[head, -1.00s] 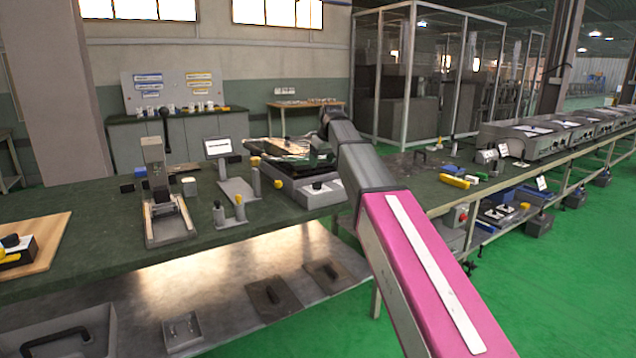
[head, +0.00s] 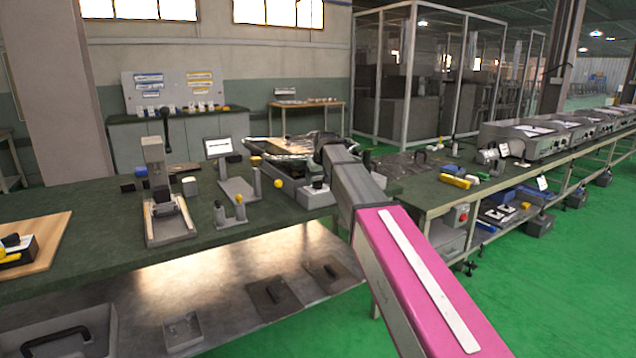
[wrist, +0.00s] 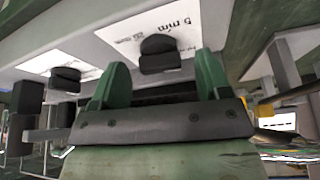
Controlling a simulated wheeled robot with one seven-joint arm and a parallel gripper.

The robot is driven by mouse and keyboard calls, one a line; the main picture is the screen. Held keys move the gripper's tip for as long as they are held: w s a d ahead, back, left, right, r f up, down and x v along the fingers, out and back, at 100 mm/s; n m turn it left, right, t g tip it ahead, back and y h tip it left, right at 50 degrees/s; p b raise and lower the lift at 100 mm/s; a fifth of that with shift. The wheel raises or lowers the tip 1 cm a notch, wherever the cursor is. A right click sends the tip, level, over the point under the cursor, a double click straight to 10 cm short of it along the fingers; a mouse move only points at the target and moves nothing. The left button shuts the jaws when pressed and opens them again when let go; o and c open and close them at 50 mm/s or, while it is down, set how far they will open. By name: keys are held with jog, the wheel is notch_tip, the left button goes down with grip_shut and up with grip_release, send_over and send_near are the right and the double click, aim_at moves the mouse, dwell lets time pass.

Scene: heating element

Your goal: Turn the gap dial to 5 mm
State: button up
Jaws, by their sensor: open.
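The grey machine (head: 284,183) stands on the green bench, with a small black knob on its white front panel (head: 318,197). In the wrist view a black knob (wrist: 159,46) sits on a white label whose print looks like "5 m…" plus smaller, unreadable text. A second black knob (wrist: 65,76) is on another label to the left. My gripper (wrist: 161,66) is open, its two green fingers apart on either side of the first knob, with nothing held. I cannot tell if they touch it. In the head view my arm hides the gripper and part of the machine.
A lever press (head: 165,200), a small stand with a display (head: 219,147) and short posts with a yellow ball (head: 239,199) stand on the bench left of the machine. The bench's front edge is close below the machine.

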jog(key=shift+w+a+f, duration=0.1)
jog(key=shift+w+f, duration=0.1)
jog(key=shift+f, duration=0.25)
jog(key=c, duration=0.9)
jog(key=shift+n, duration=0.3)
jog(key=n+y, duration=0.1)
jog(key=n, duration=0.1)
jog(key=n+g, duration=0.1)
jog(key=n, duration=0.2)
jog(key=shift+w+y, duration=0.15)
jog(key=shift+y, duration=0.25)
jog(key=n+g, duration=0.1)
jog(key=n, duration=0.1)
jog(key=n+g, duration=0.1)
jog(key=n, duration=0.2)
jog(key=shift+y, duration=0.4)
jog(key=shift+n, duration=0.3)
